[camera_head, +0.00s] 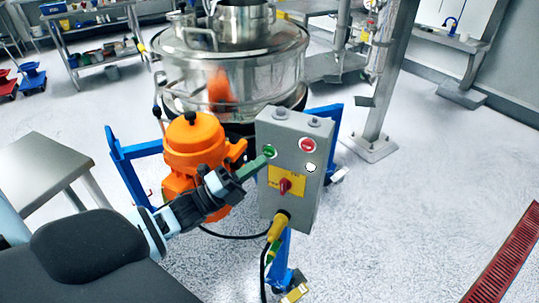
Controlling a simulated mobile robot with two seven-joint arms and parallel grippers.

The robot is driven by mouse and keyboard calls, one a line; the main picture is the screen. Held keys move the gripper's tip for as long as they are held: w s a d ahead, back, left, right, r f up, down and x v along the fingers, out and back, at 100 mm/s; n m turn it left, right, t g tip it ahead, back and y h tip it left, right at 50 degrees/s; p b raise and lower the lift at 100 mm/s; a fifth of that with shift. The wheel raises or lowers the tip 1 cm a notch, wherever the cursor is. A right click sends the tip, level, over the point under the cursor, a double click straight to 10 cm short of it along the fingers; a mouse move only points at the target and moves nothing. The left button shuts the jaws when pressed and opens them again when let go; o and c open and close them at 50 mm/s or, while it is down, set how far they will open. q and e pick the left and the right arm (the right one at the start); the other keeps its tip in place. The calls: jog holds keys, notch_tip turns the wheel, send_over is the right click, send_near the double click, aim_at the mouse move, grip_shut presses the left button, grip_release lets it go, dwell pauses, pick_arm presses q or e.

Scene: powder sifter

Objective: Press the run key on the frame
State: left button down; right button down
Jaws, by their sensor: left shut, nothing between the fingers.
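A grey control box (305,203) stands on the blue frame (127,160). Its front has a green key (271,150) at the upper left, a red button (307,145) at the upper right and a white button (311,167) below the red one. A red rotary switch (285,185) sits on a yellow plate. My left gripper (263,160) is shut and empty, its green fingertips pointing at the green key just below and left of it. I cannot tell whether they touch it. No key lettering is readable. My right gripper is not in view.
An orange motor (193,142) stands behind my left arm, beside the box. The round steel sifter (232,75) is behind. A yellow connector (279,227) and black cable hang below the box. A metal table (48,165) is at left.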

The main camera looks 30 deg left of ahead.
pick_arm(q)
jog(key=shift+w, duration=0.2)
dwell(0.7)
dwell(0.8)
dwell(0.5)
jog(key=shift+w+a, duration=0.1)
jog(key=shift+w, duration=0.3)
jog(key=shift+w+a+b, duration=0.1)
jog(key=shift+w+b, duration=0.25)
jog(key=shift+w, duration=0.05)
dwell(0.9)
jog(key=shift+s+r, duration=0.1)
jog(key=shift+s, duration=0.05)
jog(key=shift+s+p, duration=0.4)
jog(key=shift+s, duration=0.25)
